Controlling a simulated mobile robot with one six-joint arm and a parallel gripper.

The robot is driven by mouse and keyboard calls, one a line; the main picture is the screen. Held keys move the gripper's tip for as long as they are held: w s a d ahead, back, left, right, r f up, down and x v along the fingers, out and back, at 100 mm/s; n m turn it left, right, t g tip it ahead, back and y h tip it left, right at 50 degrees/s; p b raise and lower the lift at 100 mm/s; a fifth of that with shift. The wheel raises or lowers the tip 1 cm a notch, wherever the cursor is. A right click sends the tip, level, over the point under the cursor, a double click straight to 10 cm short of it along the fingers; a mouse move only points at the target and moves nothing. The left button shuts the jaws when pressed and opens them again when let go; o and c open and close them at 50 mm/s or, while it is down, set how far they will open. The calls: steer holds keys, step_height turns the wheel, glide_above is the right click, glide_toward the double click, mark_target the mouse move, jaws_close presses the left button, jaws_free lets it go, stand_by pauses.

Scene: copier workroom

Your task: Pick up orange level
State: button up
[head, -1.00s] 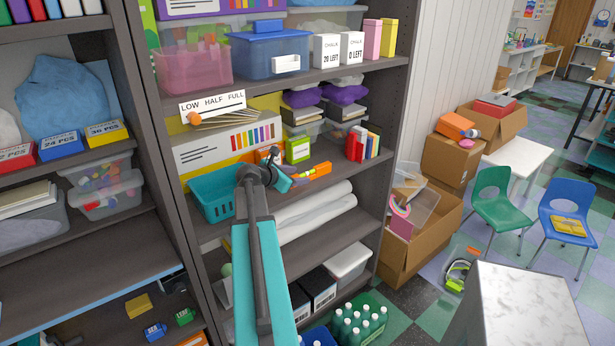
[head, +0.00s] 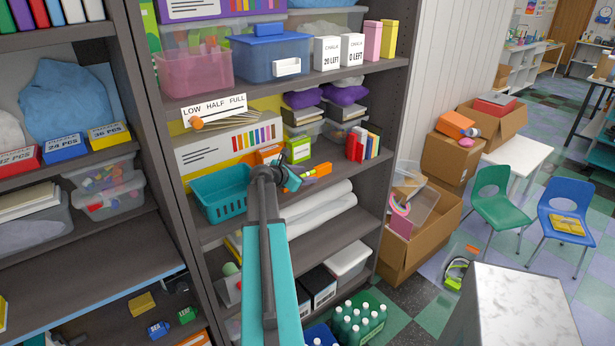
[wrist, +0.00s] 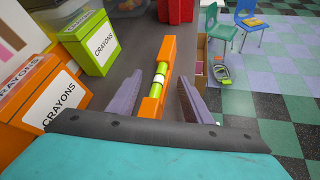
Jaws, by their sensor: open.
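The orange level (head: 319,170) lies on the middle shelf in the head view, right of the crayon boxes. In the wrist view the level (wrist: 168,47) is an orange bar with a yellow-green vial, pointing away from me. My gripper (wrist: 160,79) is open, with its two purple-grey fingers on either side of the level's near part. I cannot tell whether either finger touches it. In the head view my gripper (head: 290,178) is at the level's left end, partly hidden by my own arm.
A green crayon box (wrist: 95,45) and an orange crayon box (wrist: 38,90) stand close left of my gripper. A red object (wrist: 175,8) stands beyond the level. A teal basket (head: 222,198) is left on the same shelf. Another shelf board is above.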

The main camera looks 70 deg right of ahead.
stand_by(0.4)
jaws_close()
stand_by(0.4)
steer(key=shift+r+b, duration=0.65)
steer(key=shift+r, duration=0.8)
steer(key=shift+s+r, duration=0.2)
steer(key=shift+r, duration=0.1)
steer(key=s+d+r+b, duration=0.1)
steer(key=s+b, duration=0.2)
steer(key=s, duration=1.2)
steer(key=shift+s+d+r, duration=0.15)
steer(key=shift+s+r, duration=0.1)
steer(key=shift+s, duration=0.05)
